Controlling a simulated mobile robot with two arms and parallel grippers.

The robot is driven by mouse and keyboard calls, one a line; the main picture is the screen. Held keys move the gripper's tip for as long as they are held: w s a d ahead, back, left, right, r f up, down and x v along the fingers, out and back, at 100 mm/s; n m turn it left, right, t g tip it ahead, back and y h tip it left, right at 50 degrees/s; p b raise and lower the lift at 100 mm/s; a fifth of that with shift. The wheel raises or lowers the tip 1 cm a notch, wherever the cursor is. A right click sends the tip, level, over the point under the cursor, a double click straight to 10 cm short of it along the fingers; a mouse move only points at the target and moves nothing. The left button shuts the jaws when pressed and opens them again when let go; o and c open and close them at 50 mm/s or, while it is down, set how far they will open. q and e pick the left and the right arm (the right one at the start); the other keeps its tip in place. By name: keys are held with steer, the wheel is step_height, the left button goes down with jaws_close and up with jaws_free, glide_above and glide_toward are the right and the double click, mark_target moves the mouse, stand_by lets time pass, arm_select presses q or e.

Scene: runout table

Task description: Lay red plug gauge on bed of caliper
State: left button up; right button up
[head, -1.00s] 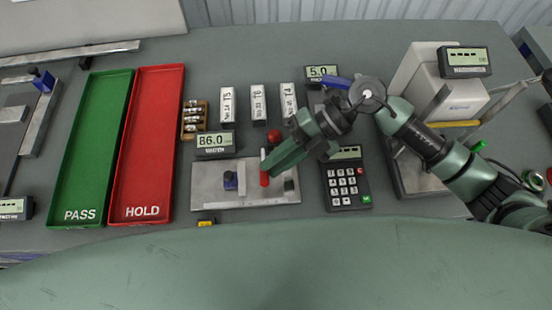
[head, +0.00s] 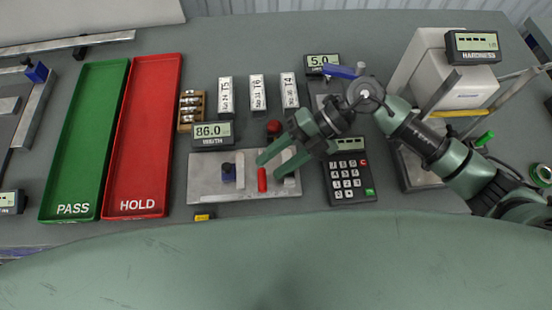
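The caliper's bed is a flat grey metal plate (head: 205,182) in the head view, with a dark blue slider block (head: 229,172) on it. A width display (head: 212,134) reading 86.0 stands behind it. The red plug gauge (head: 262,180) is a short red cylinder on the bed, right of the blue block. My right gripper (head: 268,169) is just above the bed at the gauge's far end. Its two green fingers are spread apart, and the gauge shows free of them. The fingers hide part of the bed's right end. My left gripper is out of view.
A green PASS tray (head: 85,140) and a red HOLD tray (head: 143,140) lie to the left. White blocks (head: 258,92), a wooden rack (head: 190,112) and a red knob (head: 274,128) stand behind the caliper. A keypad (head: 350,180) is close on the right.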

steer(key=p+v, duration=0.2)
steer(key=v, duration=0.5)
steer(key=shift+d, duration=0.2)
steer(key=shift+w+r, duration=0.1)
stand_by(0.5)
